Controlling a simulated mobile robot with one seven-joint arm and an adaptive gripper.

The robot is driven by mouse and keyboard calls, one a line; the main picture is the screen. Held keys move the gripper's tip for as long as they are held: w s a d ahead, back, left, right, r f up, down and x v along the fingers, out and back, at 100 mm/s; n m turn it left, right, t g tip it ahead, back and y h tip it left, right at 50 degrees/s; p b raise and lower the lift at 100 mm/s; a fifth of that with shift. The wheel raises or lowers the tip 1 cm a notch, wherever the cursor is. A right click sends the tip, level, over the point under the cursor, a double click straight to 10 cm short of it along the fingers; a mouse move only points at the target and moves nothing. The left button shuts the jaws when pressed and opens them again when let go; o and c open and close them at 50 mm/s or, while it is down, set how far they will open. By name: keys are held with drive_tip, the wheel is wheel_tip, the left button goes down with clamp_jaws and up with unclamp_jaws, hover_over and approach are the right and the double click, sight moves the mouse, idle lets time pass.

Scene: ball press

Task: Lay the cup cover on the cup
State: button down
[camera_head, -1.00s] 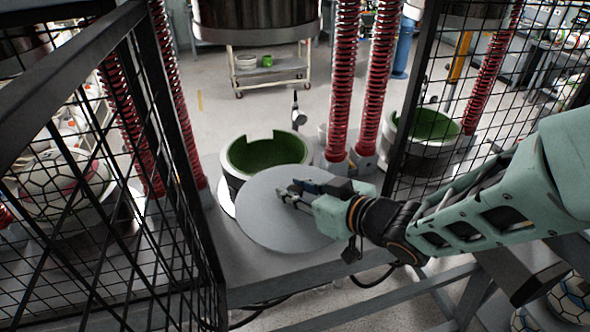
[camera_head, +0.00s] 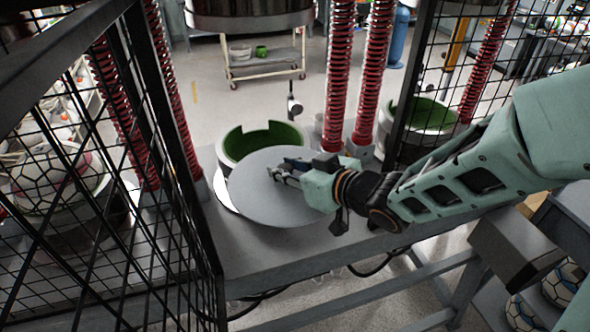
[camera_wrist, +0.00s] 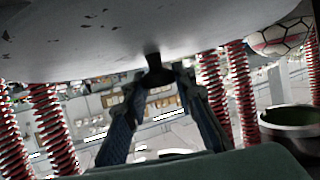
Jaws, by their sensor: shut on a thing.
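The cup cover (camera_head: 262,200) is a flat grey disc, held in front of the cup and overlapping its near part in the head view. The cup (camera_head: 234,148) is a round metal vessel with a green inside and a notched rim; its far rim shows and its near side is hidden. My gripper (camera_head: 274,172) is shut on the cover's handle. In the wrist view, the fingers (camera_wrist: 156,80) close on a small dark knob under the broad scuffed grey cover (camera_wrist: 130,35). I cannot tell whether cover and cup touch.
Black mesh fencing (camera_head: 150,215) is at the left. A second green-lined cup (camera_head: 428,115) stands to the right. The grey bench (camera_head: 250,258) is clear in front.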

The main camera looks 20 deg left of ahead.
sight(290, 147)
drive_tip(key=w+a+f+b, duration=0.1)
drive_tip(key=w+a+f, duration=0.1)
drive_tip(key=w+a, duration=1.2)
drive_tip(key=shift+w+a, duration=0.3)
drive_tip(key=shift+w, duration=1.3)
drive_tip(key=shift+f+b, duration=0.5)
drive_tip(key=shift+f, duration=0.25)
drive_tip(key=shift+d+f+b, duration=0.2)
drive_tip(key=shift+f+b, duration=0.2)
drive_tip(key=shift+b, duration=0.05)
idle(0.5)
drive_tip(key=c, duration=1.5)
unclamp_jaws()
drive_tip(key=shift+f, duration=0.1)
drive_tip(key=v, duration=1.2)
drive_tip(key=shift+f, duration=0.1)
drive_tip(key=shift+s+d, duration=0.25)
drive_tip(key=shift+d, duration=0.1)
